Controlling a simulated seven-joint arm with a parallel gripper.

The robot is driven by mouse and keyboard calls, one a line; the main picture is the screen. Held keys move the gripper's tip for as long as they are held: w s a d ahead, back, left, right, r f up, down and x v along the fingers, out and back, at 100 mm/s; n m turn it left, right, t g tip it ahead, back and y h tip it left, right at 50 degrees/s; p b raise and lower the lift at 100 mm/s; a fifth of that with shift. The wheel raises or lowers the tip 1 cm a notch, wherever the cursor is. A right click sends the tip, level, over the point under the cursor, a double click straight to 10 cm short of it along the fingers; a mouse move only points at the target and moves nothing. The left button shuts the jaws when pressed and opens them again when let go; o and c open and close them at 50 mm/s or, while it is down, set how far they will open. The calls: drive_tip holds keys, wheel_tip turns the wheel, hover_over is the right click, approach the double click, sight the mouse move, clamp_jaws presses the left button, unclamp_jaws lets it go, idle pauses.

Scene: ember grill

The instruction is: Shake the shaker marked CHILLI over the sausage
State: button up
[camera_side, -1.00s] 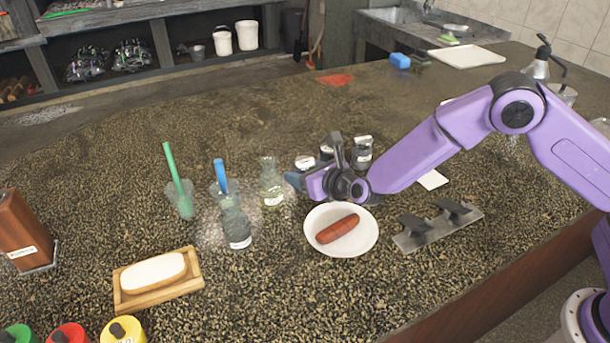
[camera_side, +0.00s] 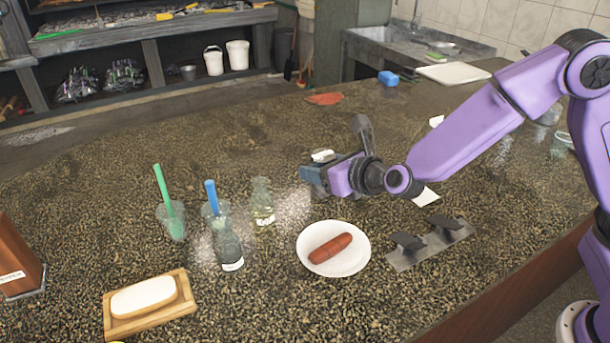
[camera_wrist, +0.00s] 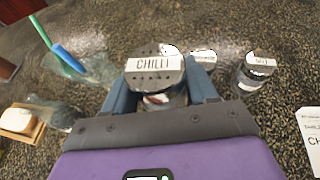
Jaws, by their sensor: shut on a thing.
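The shaker marked CHILLI (camera_wrist: 155,68) is upright between my gripper's (camera_wrist: 165,95) two blue fingers in the wrist view, its perforated metal lid and label facing the camera. My gripper is shut on it. In the side view my gripper (camera_side: 312,180) is behind the plate, and only the shaker's pale top (camera_side: 322,155) shows above the fingers. The sausage (camera_side: 330,248) lies on a round white plate (camera_side: 350,266), in front of and below my gripper.
Two other shakers (camera_wrist: 203,58) (camera_wrist: 255,74) stand beyond and right of the held one. Bottles (camera_side: 229,250) (camera_side: 262,208) and cups with brushes stand left of the plate. A soap dish (camera_side: 112,322) is front left. A metal rack (camera_side: 432,246) is right of the plate.

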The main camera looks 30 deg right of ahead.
drive_tip(key=d+v, duration=0.1)
drive_tip(key=v, duration=0.6)
drive_tip(key=s+a+m+t+h, duration=0.15)
drive_tip(key=a+m+t, duration=0.55)
drive_tip(key=m, duration=1.6)
drive_tip(key=shift+m+g+y, duration=0.25)
drive_tip(key=shift+m+g, duration=0.05)
drive_tip(key=shift+s+a+f, duration=0.1)
drive_tip(key=shift+a+f, duration=0.1)
drive_tip(key=shift+f, duration=1)
drive_tip(key=shift+s+a+f, duration=0.15)
drive_tip(key=shift+a+f, duration=0.05)
drive_tip(key=shift+f, duration=1)
drive_tip(key=shift+s+a+f, duration=0.1)
drive_tip(key=shift+a+f, duration=0.05)
drive_tip(key=shift+f, duration=1.05)
drive_tip(key=shift+r, duration=1.95)
